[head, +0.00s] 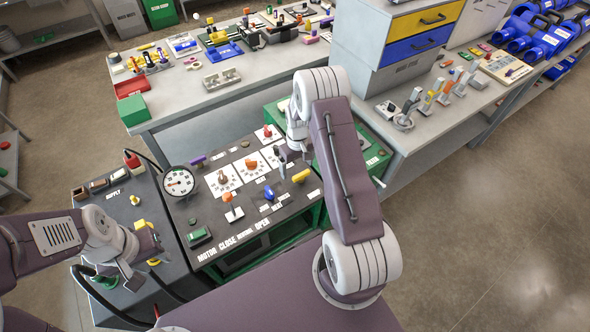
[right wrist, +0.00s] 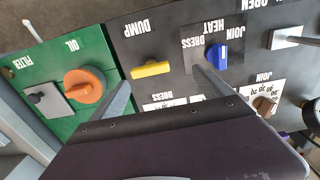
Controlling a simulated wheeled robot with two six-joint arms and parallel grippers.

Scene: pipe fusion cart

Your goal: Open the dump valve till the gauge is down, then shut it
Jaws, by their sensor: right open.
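The dump valve has a yellow bar handle (head: 301,175) on the right part of the dark panel. In the right wrist view the yellow handle (right wrist: 151,68) lies nearly crosswise beside the upside-down word DUMP. My right gripper (right wrist: 163,88) is open and empty, its fingertips apart on either side of the handle's picture position, not seen touching it. In the head view my right arm covers most of that gripper. The round white gauge (head: 179,182) stands at the panel's left; its needle is too small to read surely. My left gripper (head: 145,243) is over the supply unit at left; its jaws are unclear.
A blue selector (right wrist: 217,56) sits close to the right finger, and an orange oil knob (right wrist: 85,85) is left of the left finger. Several dials and levers crowd the panel (head: 228,240). A bench (head: 200,92) with tools stands behind.

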